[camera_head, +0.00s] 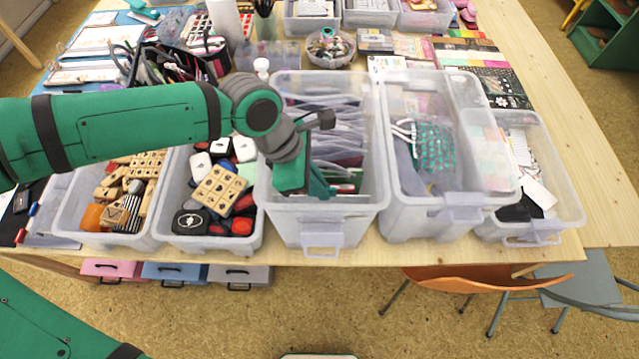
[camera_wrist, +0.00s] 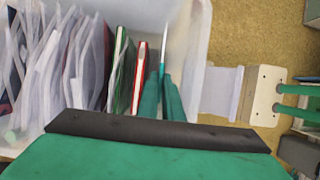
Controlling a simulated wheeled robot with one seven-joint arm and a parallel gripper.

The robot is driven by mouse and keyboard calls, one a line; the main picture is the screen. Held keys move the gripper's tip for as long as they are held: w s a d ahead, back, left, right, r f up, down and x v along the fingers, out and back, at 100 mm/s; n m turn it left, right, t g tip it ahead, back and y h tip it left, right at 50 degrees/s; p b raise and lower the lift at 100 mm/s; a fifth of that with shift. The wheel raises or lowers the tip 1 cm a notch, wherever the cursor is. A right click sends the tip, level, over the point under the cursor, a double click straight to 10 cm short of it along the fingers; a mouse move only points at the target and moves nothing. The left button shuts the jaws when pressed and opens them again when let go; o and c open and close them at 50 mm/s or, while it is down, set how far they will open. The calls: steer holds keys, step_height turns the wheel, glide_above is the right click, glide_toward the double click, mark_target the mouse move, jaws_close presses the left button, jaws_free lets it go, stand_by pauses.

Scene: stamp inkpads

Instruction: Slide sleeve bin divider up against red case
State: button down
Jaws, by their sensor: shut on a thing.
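The sleeve bin (camera_head: 285,211) is a clear box at the middle of the table's front edge. My gripper (camera_head: 318,188) reaches down into its front part. In the wrist view my green fingers (camera_wrist: 163,92) are shut on a thin, pale upright sheet, the divider (camera_wrist: 164,45). The red case (camera_wrist: 139,72) stands upright just left of the divider, with a narrow gap visible between them. A green case (camera_wrist: 121,75) stands left of the red one. The lower part of the divider is hidden by my fingers.
Clear sleeves (camera_wrist: 60,60) fill the bin's other side. The bin's end wall (camera_wrist: 190,60) is right of my fingers, with some room between. A bin of stamps and inkpads (camera_head: 210,235) stands to the left, and another clear bin (camera_head: 425,215) to the right.

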steer(key=shift+w+a, duration=0.15)
steer(key=shift+a, duration=0.1)
steer(key=w, duration=0.5)
steer(key=shift+w, duration=0.4)
steer(key=c, duration=1.9)
jaws_free()
steer(key=shift+d, duration=0.1)
